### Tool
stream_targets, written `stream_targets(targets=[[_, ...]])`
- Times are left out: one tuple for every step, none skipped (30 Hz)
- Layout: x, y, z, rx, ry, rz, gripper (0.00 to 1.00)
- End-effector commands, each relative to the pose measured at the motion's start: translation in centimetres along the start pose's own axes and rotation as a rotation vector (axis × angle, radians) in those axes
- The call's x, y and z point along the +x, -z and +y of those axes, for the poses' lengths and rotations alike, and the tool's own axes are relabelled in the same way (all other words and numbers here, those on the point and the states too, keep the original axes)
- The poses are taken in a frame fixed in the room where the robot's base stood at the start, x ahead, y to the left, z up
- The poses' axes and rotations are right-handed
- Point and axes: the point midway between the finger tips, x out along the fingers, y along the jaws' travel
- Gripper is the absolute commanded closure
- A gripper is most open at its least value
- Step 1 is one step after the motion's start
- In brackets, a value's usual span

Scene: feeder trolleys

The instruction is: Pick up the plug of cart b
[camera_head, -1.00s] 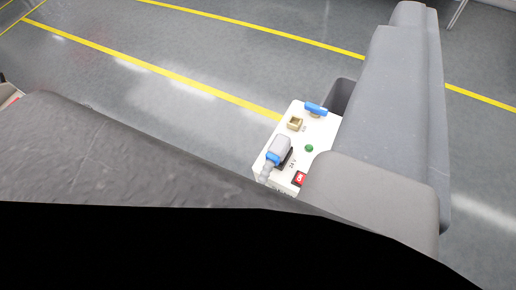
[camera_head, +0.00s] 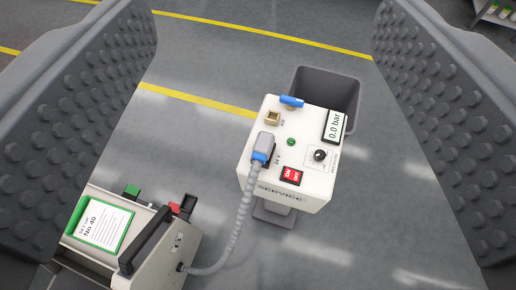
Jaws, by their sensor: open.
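A grey and blue plug (camera_head: 264,150) sits on the top face of the white service box, beside the "24 V" marking. A grey corrugated cable (camera_head: 243,210) runs from it down to a trolley (camera_head: 165,258) at the lower left, which carries a green-framed card reading "No 40". No cart letter is readable. My gripper (camera_head: 262,110) is open, with one studded grey finger at each side of the picture. The plug lies between the fingers in the picture, beyond them and apart from both.
The white service box (camera_head: 258,182) has a blue valve handle (camera_head: 291,101), a brass-coloured socket, a green button, a red switch, a knob and a "0.0 bar" display. A dark bin (camera_head: 335,85) stands behind it. A shelf edge shows at the top right. Grey floor with yellow lines is otherwise open.

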Motion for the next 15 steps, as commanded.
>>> stream_targets(targets=[[1.7, -1.6, -0.6, 0.0, -0.004, -0.025, 0.34], [3.0, -2.6, -1.0, 0.004, -0.006, -0.041, 0.34], [4.8, -4.4, -1.6, 0.012, -0.01, -0.066, 0.34], [6.3, -5.9, -2.0, 0.017, -0.015, -0.087, 0.34], [7.8, -7.5, -2.5, 0.024, -0.021, -0.107, 0.34], [10.1, -10.0, -3.1, 0.034, -0.033, -0.137, 0.34], [11.8, -12.2, -3.4, 0.044, -0.043, -0.164, 0.34], [13.2, -14.3, -3.7, 0.052, -0.056, -0.186, 0.34], [15.2, -17.0, -4.0, 0.065, -0.073, -0.21, 0.34], [16.6, -19.3, -4.1, 0.072, -0.088, -0.233, 0.34], [17.7, -21.4, -4.1, 0.08, -0.105, -0.253, 0.34], [19.2, -24.1, -4.0, 0.089, -0.126, -0.272, 0.34], [20.1, -26.1, -4.0, 0.095, -0.143, -0.288, 0.34], [21.0, -27.9, -3.8, 0.101, -0.159, -0.301, 0.34], [21.9, -30.1, -3.5, 0.106, -0.182, -0.313, 0.34]])
